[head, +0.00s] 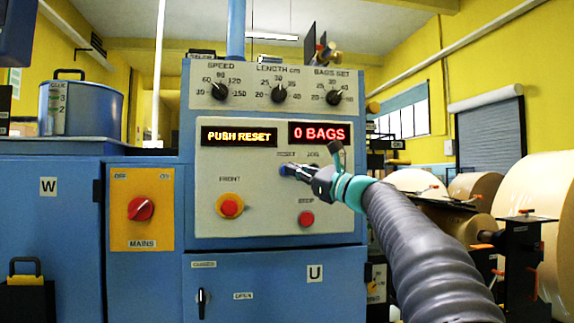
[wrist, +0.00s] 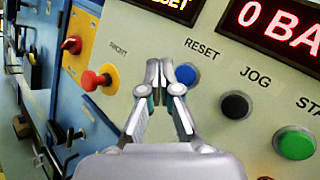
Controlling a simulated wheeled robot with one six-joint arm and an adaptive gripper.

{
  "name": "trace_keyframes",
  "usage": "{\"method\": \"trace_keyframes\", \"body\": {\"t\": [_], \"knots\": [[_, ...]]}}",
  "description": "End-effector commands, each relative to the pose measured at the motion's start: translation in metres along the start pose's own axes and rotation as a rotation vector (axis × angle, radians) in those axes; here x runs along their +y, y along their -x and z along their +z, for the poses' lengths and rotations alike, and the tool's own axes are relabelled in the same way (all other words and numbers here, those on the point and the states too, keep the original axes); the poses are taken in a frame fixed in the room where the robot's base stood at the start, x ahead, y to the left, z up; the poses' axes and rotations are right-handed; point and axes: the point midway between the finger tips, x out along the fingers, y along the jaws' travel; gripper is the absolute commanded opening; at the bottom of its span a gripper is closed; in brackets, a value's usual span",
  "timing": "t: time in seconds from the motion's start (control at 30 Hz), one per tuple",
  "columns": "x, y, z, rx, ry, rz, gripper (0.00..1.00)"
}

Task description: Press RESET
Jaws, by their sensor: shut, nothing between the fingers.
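The blue RESET button (wrist: 186,75) sits on the pale control panel under its RESET label in the wrist view. Black JOG (wrist: 235,106) and green START (wrist: 294,142) buttons run to its right. My gripper (wrist: 161,72) is shut and empty, its fingertips just left of the blue button in that picture. I cannot tell whether they touch the panel. In the head view my gripper (head: 306,173) is at the panel, with a bit of the blue button (head: 286,169) showing at its tip; the gripper hides JOG and START. The amber display (head: 239,136) reads PUSH RESET.
The red display (head: 318,133) reads 0 BAGS. A red stop button (head: 306,218) lies below my gripper, and a red-and-yellow FRONT button (head: 229,205) lies to the left. The red MAINS switch (head: 140,208) is farther left. Large paper rolls (head: 478,205) stand at right.

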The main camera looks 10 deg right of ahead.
Motion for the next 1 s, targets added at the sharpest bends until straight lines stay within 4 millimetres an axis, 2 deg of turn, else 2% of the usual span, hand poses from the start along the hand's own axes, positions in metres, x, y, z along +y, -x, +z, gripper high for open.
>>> {"method": "trace_keyframes", "body": {"t": [0.1,0.3,1.0], "knots": [[-0.009,-0.01,-0.004,0.0,-0.002,0.001,0.0],[-0.014,-0.019,-0.012,0.0,0.0,0.001,0.0],[-0.015,-0.02,-0.015,0.0,0.0,0.0,0.0]]}}
